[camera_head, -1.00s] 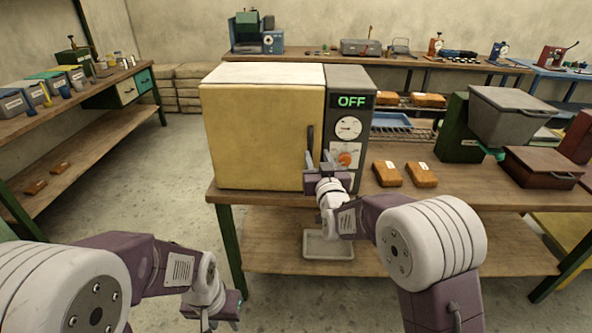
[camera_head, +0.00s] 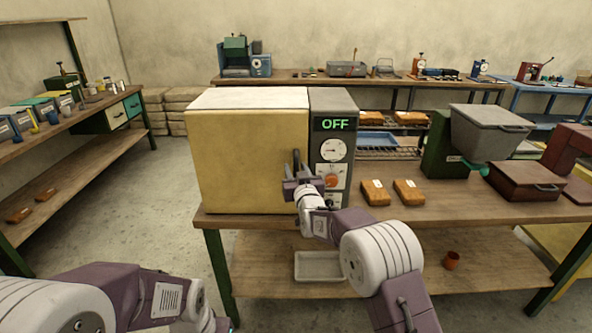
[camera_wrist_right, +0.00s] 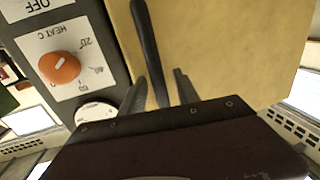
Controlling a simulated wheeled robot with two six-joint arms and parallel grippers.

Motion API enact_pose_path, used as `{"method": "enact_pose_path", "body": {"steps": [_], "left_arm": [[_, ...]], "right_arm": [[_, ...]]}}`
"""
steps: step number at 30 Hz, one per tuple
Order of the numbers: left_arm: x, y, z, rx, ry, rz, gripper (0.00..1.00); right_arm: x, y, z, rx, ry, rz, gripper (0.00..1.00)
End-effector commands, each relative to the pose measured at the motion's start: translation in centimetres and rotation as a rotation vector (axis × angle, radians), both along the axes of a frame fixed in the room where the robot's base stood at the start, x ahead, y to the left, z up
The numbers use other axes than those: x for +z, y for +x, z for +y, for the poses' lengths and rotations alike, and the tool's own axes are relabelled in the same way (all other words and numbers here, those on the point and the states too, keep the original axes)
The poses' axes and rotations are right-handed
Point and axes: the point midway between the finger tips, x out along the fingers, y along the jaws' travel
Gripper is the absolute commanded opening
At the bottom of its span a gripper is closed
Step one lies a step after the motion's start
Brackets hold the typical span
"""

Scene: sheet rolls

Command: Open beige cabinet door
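The beige cabinet door (camera_head: 245,160) is the pale yellow front of the box-shaped oven on the workbench, and it is shut. Its dark upright handle (camera_head: 296,158) is at the door's right edge. It also shows in the right wrist view (camera_wrist_right: 146,35). My right gripper (camera_head: 297,170) is at the handle's lower part. In the right wrist view its fingers (camera_wrist_right: 160,80) are open, one on each side of the handle, with a visible gap on the right. My left gripper (camera_head: 224,323) is mostly cut off at the bottom edge, away from the oven.
The grey control panel (camera_head: 333,180) with a green OFF display, gauge and orange knob is right of the door. Two orange-brown packs (camera_head: 375,192) lie on the workbench (camera_head: 450,215) to the right. A grey tray (camera_head: 320,266) is on the lower shelf. Floor to the left is clear.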

Motion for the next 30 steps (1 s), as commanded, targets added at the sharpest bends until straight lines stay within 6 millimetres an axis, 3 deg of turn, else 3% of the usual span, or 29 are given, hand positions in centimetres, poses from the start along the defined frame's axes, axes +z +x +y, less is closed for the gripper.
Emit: {"method": "enact_pose_path", "body": {"steps": [4,8,30], "left_arm": [[-0.01,0.00,0.00,0.000,0.000,0.000,0.36],[-0.01,0.00,0.00,0.000,0.000,0.000,0.36],[-0.01,0.00,0.00,0.000,0.000,0.000,0.36]], "right_arm": [[-0.01,-0.02,-0.01,0.000,0.000,0.000,0.35],[-0.01,-0.04,-0.02,0.000,0.000,0.000,0.00],[0.01,-0.05,-0.01,0.000,0.000,0.000,0.00]]}}
